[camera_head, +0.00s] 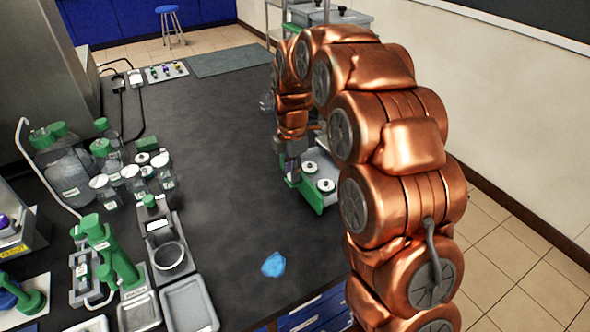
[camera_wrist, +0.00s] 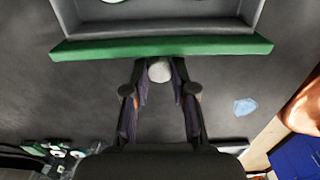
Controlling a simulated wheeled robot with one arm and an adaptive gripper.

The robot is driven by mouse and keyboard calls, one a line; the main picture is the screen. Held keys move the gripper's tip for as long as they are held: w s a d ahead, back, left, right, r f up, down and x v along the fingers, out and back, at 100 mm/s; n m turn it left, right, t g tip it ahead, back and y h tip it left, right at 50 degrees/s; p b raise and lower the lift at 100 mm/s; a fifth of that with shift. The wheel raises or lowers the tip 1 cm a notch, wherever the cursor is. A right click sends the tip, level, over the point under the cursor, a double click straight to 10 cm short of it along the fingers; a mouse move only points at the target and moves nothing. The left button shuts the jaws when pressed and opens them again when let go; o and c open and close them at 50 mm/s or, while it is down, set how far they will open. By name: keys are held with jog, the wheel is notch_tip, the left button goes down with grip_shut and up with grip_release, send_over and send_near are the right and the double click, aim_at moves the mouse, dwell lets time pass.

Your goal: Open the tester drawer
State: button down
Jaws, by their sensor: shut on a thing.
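The tester drawer is a grey tray with a green front (camera_head: 297,191). Two white-lidded jars (camera_head: 326,185) sit in it in the head view. In the wrist view its green front (camera_wrist: 230,46) runs across the top, with part of the open grey tray behind it. A pale round knob (camera_wrist: 159,70) stands at the middle of that front. My gripper (camera_wrist: 160,80) has its fingers on both sides of the knob and is shut on it. In the head view my gripper (camera_head: 291,168) is at the left end of the green front. The tester body is hidden.
A blue crumpled piece (camera_head: 273,264) lies on the dark worktop (camera_head: 225,200). Bottles (camera_head: 105,160), a green-topped rack (camera_head: 118,262) and grey trays (camera_head: 190,305) crowd the left side. The worktop between them and the drawer is clear.

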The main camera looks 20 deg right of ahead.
jog(key=c, duration=0.9)
grip_release()
jog(key=shift+c, duration=0.2)
notch_tip(320, 180, up, 12)
